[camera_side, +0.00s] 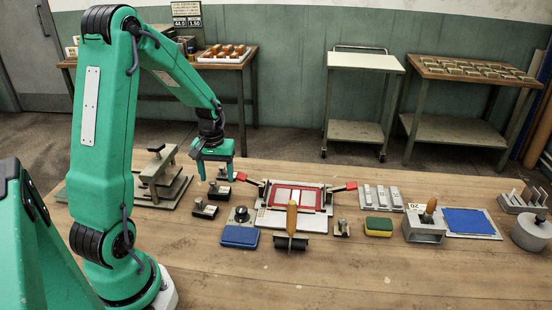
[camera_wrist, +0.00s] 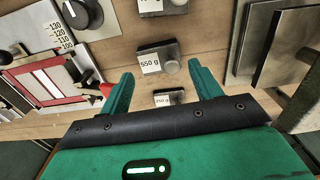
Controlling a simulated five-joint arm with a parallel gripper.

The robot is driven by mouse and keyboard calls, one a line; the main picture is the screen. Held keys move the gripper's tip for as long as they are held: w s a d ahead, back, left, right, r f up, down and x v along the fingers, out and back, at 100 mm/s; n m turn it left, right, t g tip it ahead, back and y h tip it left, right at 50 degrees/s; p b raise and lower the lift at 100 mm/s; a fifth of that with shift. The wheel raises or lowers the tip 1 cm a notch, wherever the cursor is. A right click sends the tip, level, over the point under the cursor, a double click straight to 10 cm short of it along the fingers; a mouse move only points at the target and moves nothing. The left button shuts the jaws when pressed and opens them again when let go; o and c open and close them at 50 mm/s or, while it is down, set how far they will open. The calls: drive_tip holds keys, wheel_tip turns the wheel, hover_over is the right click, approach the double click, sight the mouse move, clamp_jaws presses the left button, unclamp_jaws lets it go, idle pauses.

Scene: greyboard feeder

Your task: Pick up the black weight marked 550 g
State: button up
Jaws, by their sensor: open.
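The black weight marked 550 g (camera_wrist: 157,54) stands on the wooden table, with a white label and a grey round knob, in the wrist view. It appears to be the middle of three small black weights in the side view (camera_side: 219,191). My gripper (camera_side: 216,178) is open and empty, pointing down above the weights. In the wrist view its fingertips (camera_wrist: 161,76) are spread wide, and the 550 g weight shows just beyond them, between their lines. A weight marked 250 g (camera_wrist: 166,99) shows between the fingers, partly hidden by my gripper.
A third black weight (camera_side: 205,210) stands nearer the side camera. A grey stepped metal fixture (camera_side: 158,178) stands left of the weights. The front of the table is clear.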

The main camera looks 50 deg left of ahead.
sight(219, 190)
drive_tip(key=shift+f, duration=0.15)
drive_tip(key=shift+f, duration=2.45)
drive_tip(key=shift+w, duration=0.1)
drive_tip(key=c, duration=1)
